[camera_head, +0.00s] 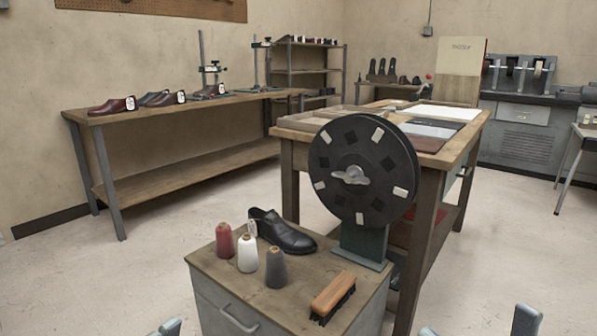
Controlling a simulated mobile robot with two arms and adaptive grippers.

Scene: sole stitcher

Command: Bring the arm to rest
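My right gripper (477,326) shows at the bottom right edge as two pale blue-grey fingertips. They stand well apart with bare floor between them, and nothing is held there. Of my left gripper (168,327) only a small pale tip shows at the bottom edge, left of the cabinet. The rest of it is below the picture, so its opening is hidden. Neither gripper visibly touches anything.
A low cabinet (232,290) stands close in front. It bears red (225,240), white (247,252) and grey (276,267) thread spools, a black shoe (281,233), a brush (333,297) and a black wheel on a stand (345,170). A worktable (428,180) stands behind. Floor at right is clear.

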